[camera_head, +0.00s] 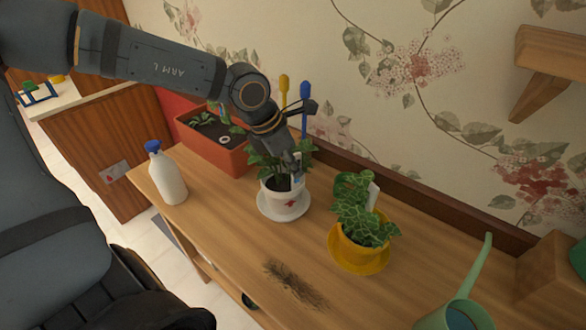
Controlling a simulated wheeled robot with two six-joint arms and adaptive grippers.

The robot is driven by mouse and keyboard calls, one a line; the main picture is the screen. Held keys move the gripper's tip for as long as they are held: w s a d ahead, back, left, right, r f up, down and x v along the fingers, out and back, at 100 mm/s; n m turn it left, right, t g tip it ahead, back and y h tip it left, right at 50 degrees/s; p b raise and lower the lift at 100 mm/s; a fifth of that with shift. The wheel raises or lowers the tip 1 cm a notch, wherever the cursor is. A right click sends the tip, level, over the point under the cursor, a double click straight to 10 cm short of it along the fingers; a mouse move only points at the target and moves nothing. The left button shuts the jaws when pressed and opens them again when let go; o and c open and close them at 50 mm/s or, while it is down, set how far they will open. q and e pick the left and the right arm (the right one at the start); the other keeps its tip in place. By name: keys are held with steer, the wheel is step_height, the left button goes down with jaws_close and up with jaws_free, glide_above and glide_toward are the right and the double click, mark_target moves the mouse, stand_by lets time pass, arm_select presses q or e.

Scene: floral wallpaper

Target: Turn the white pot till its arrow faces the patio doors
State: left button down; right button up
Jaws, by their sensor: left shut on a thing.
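The white pot (277,202) stands upright on a white saucer on the wooden bench, with a leafy green plant in it. My left gripper (290,172) reaches down from behind and above, among the leaves at the pot's rim. It is shut on the pot; the leaves and the gripper itself partly hide the fingertips. My right gripper is not in view. No patio doors show.
A yellow pot (352,252) with a variegated plant stands close on the right. A white bottle (167,178) and a terracotta planter (215,152) are at left. A green watering can (462,312) is at lower right.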

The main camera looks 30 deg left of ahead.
arm_select(q)
steer(key=shift+w+a+f+n+b, duration=0.1)
steer(key=shift+w+f+n+b, duration=0.1)
steer(key=shift+n+b, duration=0.4)
steer(key=shift+r+t+b, duration=0.1)
steer(key=shift+t+b, duration=0.2)
steer(key=shift+r, duration=0.15)
